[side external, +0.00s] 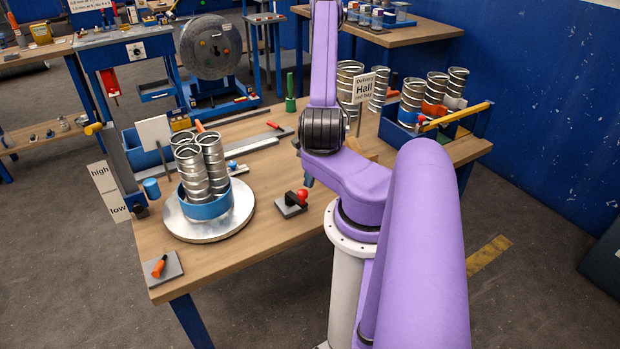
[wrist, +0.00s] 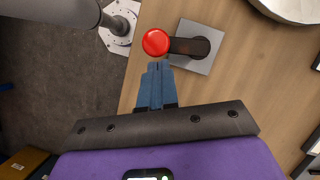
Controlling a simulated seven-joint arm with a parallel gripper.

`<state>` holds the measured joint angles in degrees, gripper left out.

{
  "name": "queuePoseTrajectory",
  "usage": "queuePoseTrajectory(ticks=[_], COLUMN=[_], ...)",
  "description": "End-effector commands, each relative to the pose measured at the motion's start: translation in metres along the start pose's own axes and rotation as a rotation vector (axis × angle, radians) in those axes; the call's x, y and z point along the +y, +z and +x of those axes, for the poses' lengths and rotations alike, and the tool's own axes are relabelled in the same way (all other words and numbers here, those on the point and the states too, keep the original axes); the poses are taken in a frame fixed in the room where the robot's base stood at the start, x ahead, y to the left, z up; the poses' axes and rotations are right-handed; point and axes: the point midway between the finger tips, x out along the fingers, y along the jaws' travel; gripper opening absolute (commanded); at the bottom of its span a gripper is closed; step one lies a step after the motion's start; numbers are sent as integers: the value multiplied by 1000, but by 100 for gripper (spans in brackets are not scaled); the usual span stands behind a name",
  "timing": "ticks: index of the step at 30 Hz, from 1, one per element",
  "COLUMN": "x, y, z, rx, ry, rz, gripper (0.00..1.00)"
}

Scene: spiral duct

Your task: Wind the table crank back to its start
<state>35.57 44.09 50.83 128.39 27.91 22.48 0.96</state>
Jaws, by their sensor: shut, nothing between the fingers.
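The crank shows in the side view as a red knob (side external: 302,195) on a short dark arm over a grey square plate (side external: 289,208). In the wrist view its red knob (wrist: 156,42) sits at the left end of the dark arm (wrist: 190,47), above the grey plate (wrist: 198,65). My gripper (side external: 308,183) is close to the knob, mostly hidden behind my arm. In the wrist view my gripper's blue fingers (wrist: 155,72) are together and empty, with their tips just below the knob. I cannot tell whether they touch it.
A round turntable (side external: 180,226) left of the crank carries a blue ring (side external: 207,208) with several spiral ducts. An orange-handled lever (side external: 159,267) sits at the front left corner. A blue bin (side external: 400,137) with ducts stands at the right. Bare wood lies in front of the crank.

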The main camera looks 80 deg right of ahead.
Motion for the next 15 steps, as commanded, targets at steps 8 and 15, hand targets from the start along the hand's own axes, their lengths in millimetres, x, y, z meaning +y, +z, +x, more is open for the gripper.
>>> queuePoseTrajectory(ticks=[8, 15], x=[0, 2], y=[0, 16], z=[0, 6], rx=[0, -3], ry=[0, 2], rz=[1, 0], gripper=[0, 0])
